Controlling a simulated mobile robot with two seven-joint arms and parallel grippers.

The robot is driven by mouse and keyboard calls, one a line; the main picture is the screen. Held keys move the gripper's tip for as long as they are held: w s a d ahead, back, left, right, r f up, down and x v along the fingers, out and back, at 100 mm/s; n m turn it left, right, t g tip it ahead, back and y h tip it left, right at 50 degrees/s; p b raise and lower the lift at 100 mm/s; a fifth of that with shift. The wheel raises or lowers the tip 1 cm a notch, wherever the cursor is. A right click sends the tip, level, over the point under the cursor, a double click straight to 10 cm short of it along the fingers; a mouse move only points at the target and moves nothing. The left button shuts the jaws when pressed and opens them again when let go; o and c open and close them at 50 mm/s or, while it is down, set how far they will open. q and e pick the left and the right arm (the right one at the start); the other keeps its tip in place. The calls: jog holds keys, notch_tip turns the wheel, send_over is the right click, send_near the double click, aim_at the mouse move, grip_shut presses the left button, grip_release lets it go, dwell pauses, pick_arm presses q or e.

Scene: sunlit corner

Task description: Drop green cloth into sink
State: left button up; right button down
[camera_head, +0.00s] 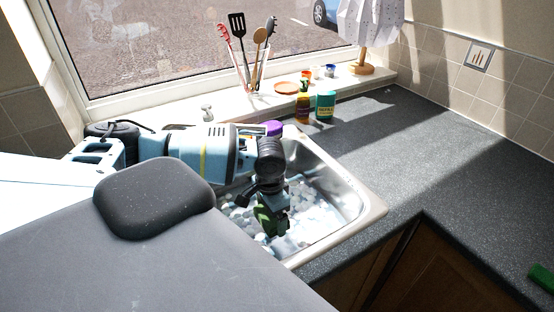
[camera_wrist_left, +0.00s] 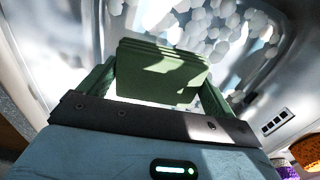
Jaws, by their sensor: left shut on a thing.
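The green cloth (camera_wrist_left: 160,72) is a folded, layered bundle in the middle of the left wrist view. In the head view, part of the cloth (camera_head: 268,222) shows dark green at the end of my left arm. My left gripper (camera_head: 271,207) points down over the sink and is shut on the cloth. The metal sink (camera_head: 350,190) lies below and around it, with pale foam-like bubbles inside. The gap between cloth and sink bottom is hard to judge.
A yellow-brown bottle (camera_head: 303,108) and a teal tub (camera_head: 325,105) stand behind the sink. The right counter (camera_head: 440,170) is largely clear.

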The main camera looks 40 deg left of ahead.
pick_arm(q)
jog(key=shift+f, duration=4.8)
jog(key=shift+f, duration=0.65)
jog(key=o, duration=0.7)
jog(key=shift+r, duration=0.15)
notch_tip(320, 180, up, 13)
jog(key=shift+r, duration=0.1)
